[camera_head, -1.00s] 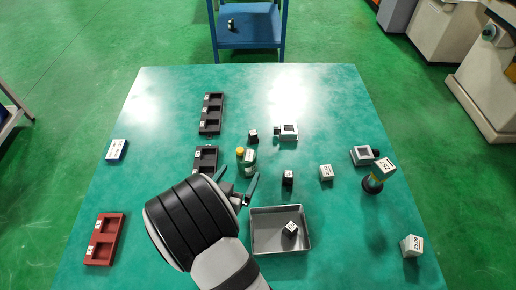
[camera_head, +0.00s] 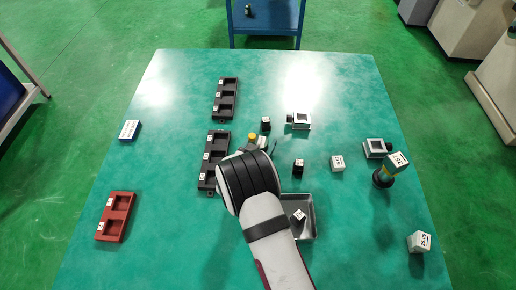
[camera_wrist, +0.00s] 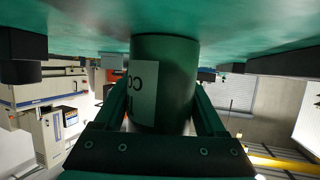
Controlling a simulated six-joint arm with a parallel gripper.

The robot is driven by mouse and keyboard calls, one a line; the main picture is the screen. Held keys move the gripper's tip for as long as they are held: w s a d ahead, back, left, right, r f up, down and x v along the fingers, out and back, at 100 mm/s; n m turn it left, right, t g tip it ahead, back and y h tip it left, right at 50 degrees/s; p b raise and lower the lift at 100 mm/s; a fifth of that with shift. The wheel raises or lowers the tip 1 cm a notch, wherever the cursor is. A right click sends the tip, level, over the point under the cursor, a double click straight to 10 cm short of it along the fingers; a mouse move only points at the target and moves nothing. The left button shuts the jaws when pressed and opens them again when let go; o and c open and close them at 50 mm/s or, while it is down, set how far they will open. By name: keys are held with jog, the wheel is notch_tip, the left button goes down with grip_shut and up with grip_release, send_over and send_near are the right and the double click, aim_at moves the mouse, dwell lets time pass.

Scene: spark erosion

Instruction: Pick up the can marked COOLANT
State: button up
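The green can (camera_wrist: 176,60) fills the middle of the wrist view, which looks upside down. My gripper (camera_wrist: 161,95) has one finger on each side of the can. A fingertip shows right of the can in the head view, seemingly with a small gap. Exact contact is hard to see.
A yellow-topped thing (camera_head: 252,137) stands close left of the can. A black block (camera_head: 265,124) is just behind. Dark racks (camera_head: 209,184) lie left, a grey tray (camera_head: 308,232) lies partly under my arm, and a marked block (camera_head: 298,166) is right. The table's left-middle is clear.

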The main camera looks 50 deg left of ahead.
grip_shut()
jog(key=shift+r, duration=0.2)
